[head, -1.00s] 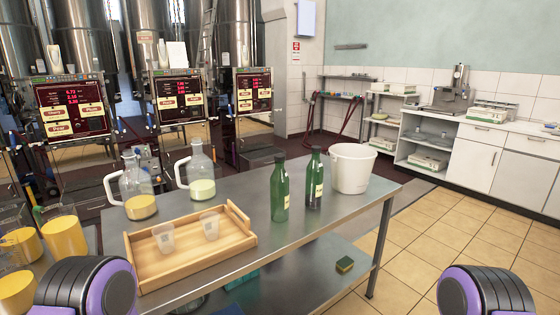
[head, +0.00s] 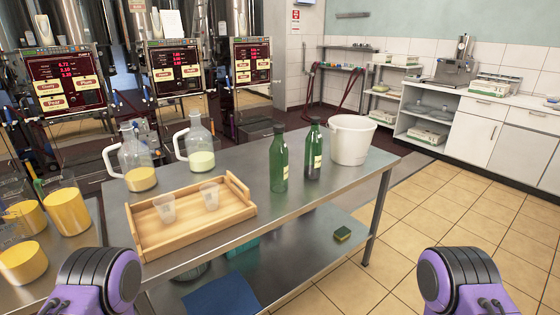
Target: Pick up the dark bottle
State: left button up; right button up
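Two green glass bottles with dark caps and pale labels stand upright on the steel table. The left bottle (head: 279,165) is slightly nearer and looks evenly green. The right bottle (head: 313,155) stands just behind it, beside the white bucket, and looks darker in its lower part. The two bottles are close but apart. Purple and black links of my two arms show at the bottom left and bottom right of the head view. Neither gripper is visible, and nothing touches the bottles.
A white bucket (head: 352,140) stands right of the bottles. A wooden tray (head: 190,236) with two clear cups lies to the left. Two glass jugs (head: 135,160) (head: 200,150) stand behind the tray. A sponge (head: 342,234) lies on the lower shelf (head: 290,255). The table front is clear.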

aim_at(278, 150)
jog(key=z, duration=0.5)
jog(key=i, duration=0.55)
jog(key=z, duration=0.3)
